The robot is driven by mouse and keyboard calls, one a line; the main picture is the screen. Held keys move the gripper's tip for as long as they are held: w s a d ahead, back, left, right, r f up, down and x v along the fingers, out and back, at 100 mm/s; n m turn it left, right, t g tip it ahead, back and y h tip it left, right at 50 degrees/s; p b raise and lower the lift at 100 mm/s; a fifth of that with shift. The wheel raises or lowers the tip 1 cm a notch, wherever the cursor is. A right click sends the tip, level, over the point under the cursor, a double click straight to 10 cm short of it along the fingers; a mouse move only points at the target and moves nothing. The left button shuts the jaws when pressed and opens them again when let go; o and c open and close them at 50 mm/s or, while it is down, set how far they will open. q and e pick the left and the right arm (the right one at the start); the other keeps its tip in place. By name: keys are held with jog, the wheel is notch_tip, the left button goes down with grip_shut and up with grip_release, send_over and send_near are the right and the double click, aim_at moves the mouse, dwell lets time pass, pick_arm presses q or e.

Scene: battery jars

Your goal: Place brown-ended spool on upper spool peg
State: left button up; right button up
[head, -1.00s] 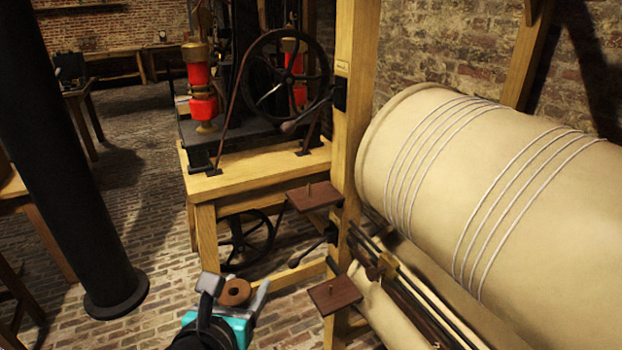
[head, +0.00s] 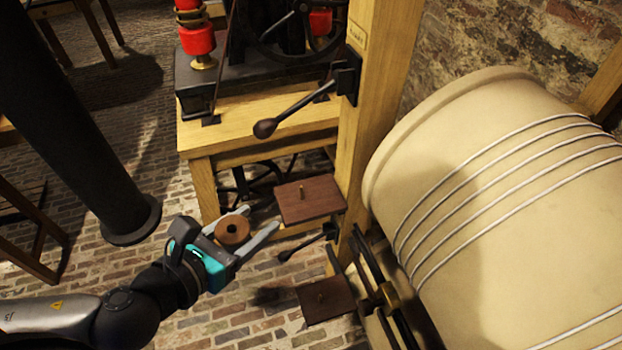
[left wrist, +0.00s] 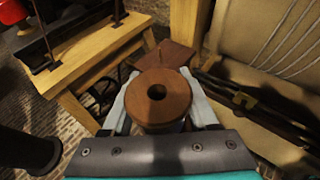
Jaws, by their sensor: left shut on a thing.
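The brown-ended spool (head: 232,231) sits between the fingers of my left gripper (head: 246,231), which is shut on it. In the left wrist view the spool (left wrist: 158,98) shows its round brown end with a dark centre hole, facing the camera. The upper spool peg (head: 301,188) is a short brass pin standing on a dark wooden shelf (head: 318,203) on the wooden post. The shelf is to the right of and slightly above my gripper in the head view. A lower shelf with a peg (head: 325,299) is empty too. My right gripper is out of view.
A wooden post (head: 378,110) rises behind the shelves. A large cream drum (head: 500,200) with white cords fills the right. A black lever with a round knob (head: 266,128) juts out above the upper shelf. A black column (head: 92,130) stands at left.

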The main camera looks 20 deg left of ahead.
pick_arm(q)
jog(key=w, duration=0.1)
send_over(310, 187)
jog(key=shift+s, duration=0.15)
notch_tip(310, 187, down, 3)
jog(key=shift+d+r, duration=0.1)
jog(key=shift+r, duration=0.1)
jog(key=shift+f+b, duration=0.85)
jog(key=shift+f, duration=1.4)
jog(key=shift+f, duration=0.15)
jog(key=o, duration=1.3)
